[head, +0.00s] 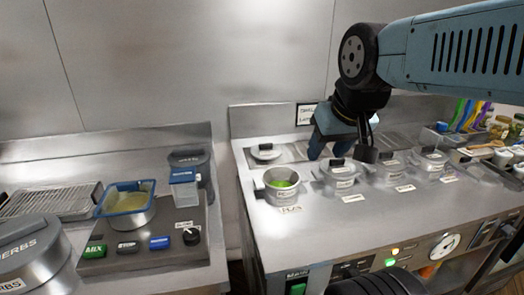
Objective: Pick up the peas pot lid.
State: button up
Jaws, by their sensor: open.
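The peas pot (283,190) stands uncovered on the steel counter, with green peas showing inside and a label in front of it. A round metal lid (265,153) with a dark knob lies on the counter just behind this pot, apart from it. It seems to be the peas pot lid. My gripper (343,153) is open, to the right of the lid and peas pot. It hangs over or just behind the adjacent lidded pot (342,180). Its exact height and whether it touches anything cannot be told.
More lidded pots (388,172) continue to the right. Jars (500,127) and coloured-handled utensils (466,115) stand at the far right. A gap separates this counter from the left one, which holds a blue-rimmed pan (127,203) and a wire rack (48,200). A steel wall rises behind.

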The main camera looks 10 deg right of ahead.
jog(key=w+r+m+g, duration=0.1)
jog(key=w+r+m, duration=0.3)
jog(key=w, duration=0.6)
jog(key=m+g, duration=0.5)
jog(key=m, duration=0.9)
send_over(263, 144)
notch_tip(263, 144, down, 13)
jog(key=f, duration=0.7)
jog(key=shift+w+f, duration=0.25)
jog(key=shift+w, duration=0.15)
jog(key=shift+s+d+f, duration=0.1)
jog(key=shift+s+f, duration=0.05)
jog(key=shift+f, duration=1.25)
jog(key=shift+s+f, duration=0.15)
jog(key=shift+f, duration=1.25)
grip_shut()
